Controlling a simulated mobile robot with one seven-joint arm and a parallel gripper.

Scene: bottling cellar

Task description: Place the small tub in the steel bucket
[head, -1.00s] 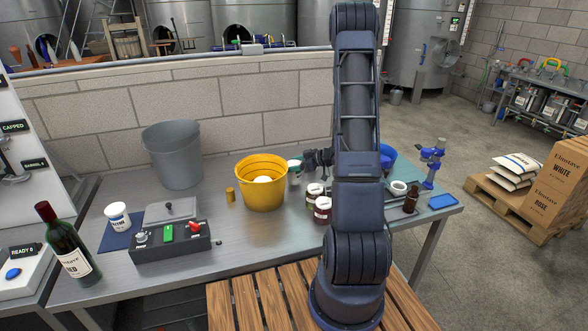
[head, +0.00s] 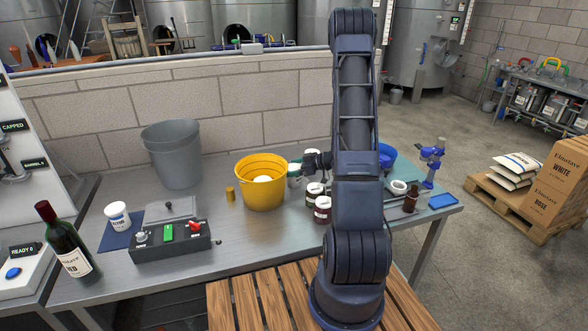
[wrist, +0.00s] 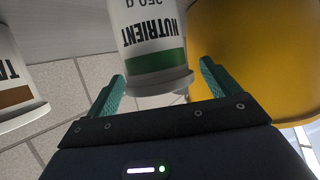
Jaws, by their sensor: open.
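A small white tub marked NUTRIENT (wrist: 155,45) with a green band shows in the wrist view between the two teal fingers of my gripper (wrist: 162,88). The fingers are open, with gaps beside the tub. In the head view my gripper (head: 296,170) is just right of the yellow bucket, and the arm hides part of that area. Another white tub (head: 117,216) stands on a blue mat at the left of the bench. The steel bucket (head: 172,160), grey and upright, stands at the back left against the wall.
The yellow bucket (head: 262,195), with a white round thing inside, stands between my gripper and the steel bucket. A brown-banded tub (wrist: 12,80) is beside the nutrient tub. Dark jars (head: 322,209) stand below my gripper. A control box (head: 170,240) and wine bottle (head: 66,245) are front left.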

